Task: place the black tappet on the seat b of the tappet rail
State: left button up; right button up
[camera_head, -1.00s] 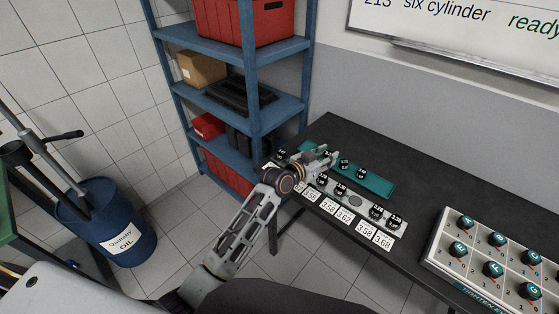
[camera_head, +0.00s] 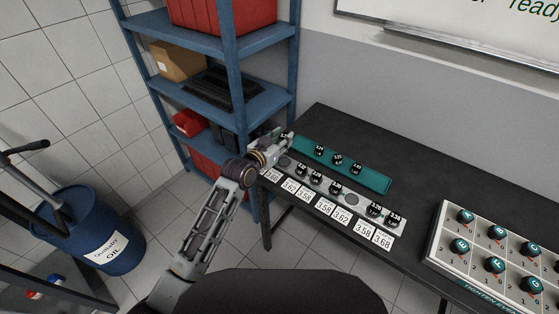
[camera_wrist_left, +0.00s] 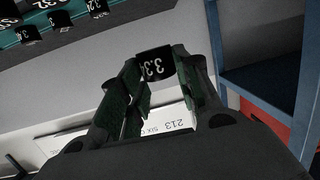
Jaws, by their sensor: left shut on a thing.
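My left gripper (camera_head: 284,140) is shut on a black tappet (camera_wrist_left: 155,66) with white digits on its face. In the left wrist view the tappet sits between the two fingertips (camera_wrist_left: 160,85). In the head view the gripper is above the far left end of the pale tappet rail (camera_head: 404,229), and the held tappet is small there. The rail carries several black tappets, with an empty round seat (camera_head: 352,199) between them and another empty seat (camera_head: 284,162) near its left end, just below the gripper. Seat letters are not readable. My right gripper is not in view.
A teal tray (camera_head: 376,183) with black tappets lies behind the rail. White number cards (camera_head: 343,218) line the rail's front. A panel with teal knobs (camera_head: 435,258) stands at the right of the black table (camera_head: 420,188). A blue shelf (camera_head: 240,115) rises close behind the gripper.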

pick_arm(q)
jog(key=shift+s+d, duration=0.1)
jog(key=shift+s, duration=0.1)
jog(key=shift+w, duration=0.1)
dwell(0.4)
send_over(281, 166)
jog(key=shift+d+f, duration=0.1)
jog(key=shift+f, duration=3)
jog(key=shift+f, duration=1.9)
jog(key=shift+f, duration=0.15)
jog(key=o, duration=1)
